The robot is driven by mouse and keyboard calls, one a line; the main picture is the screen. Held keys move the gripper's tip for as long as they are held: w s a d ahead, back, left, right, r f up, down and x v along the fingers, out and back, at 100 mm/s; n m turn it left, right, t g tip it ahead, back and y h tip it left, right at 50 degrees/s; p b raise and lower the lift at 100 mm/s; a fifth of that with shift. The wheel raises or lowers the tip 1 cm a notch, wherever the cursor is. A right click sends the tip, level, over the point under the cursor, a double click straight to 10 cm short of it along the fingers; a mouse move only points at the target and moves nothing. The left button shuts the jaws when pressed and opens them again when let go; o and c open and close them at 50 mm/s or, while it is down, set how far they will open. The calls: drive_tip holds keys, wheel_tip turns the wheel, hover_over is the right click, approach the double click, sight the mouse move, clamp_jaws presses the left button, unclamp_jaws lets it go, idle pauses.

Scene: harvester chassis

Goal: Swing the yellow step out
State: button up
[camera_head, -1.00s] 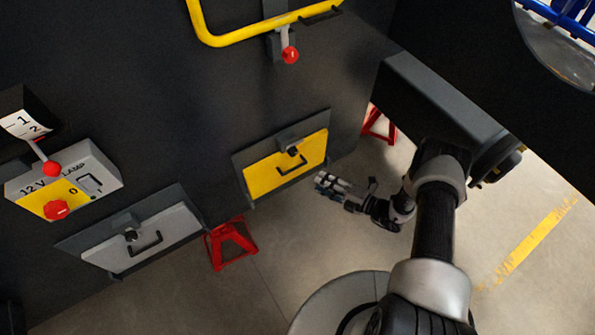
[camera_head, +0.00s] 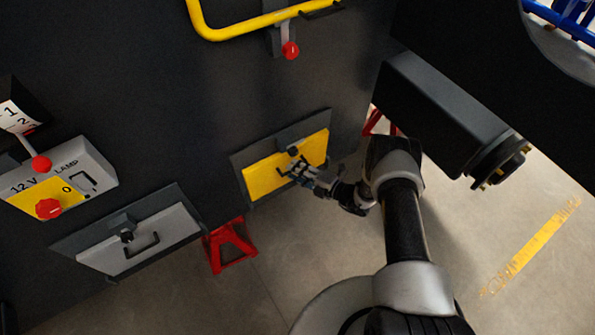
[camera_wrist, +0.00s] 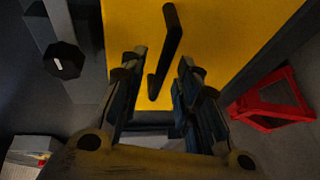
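The yellow step (camera_head: 262,178) is a flat panel on the dark chassis wall, in the middle of the head view. It looks folded up against its dark frame. It fills the top of the wrist view (camera_wrist: 230,30). Its black bar handle (camera_wrist: 168,50) lies between my two fingers in the wrist view, just ahead of the tips. A dark latch knob (camera_head: 293,152) sits at the step's upper edge; the wrist view shows it at the left (camera_wrist: 64,61). My gripper (camera_head: 294,172) is open in front of the handle. Contact cannot be told.
A grey panel (camera_head: 180,225) with a similar handle is left of the step. Red stands (camera_head: 230,243) are on the floor. A yellow rail (camera_head: 250,27) and red-knobbed lever (camera_head: 290,50) are above. A dark box beam (camera_head: 440,110) juts out at right, near my arm.

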clamp_jaws()
idle(0.6)
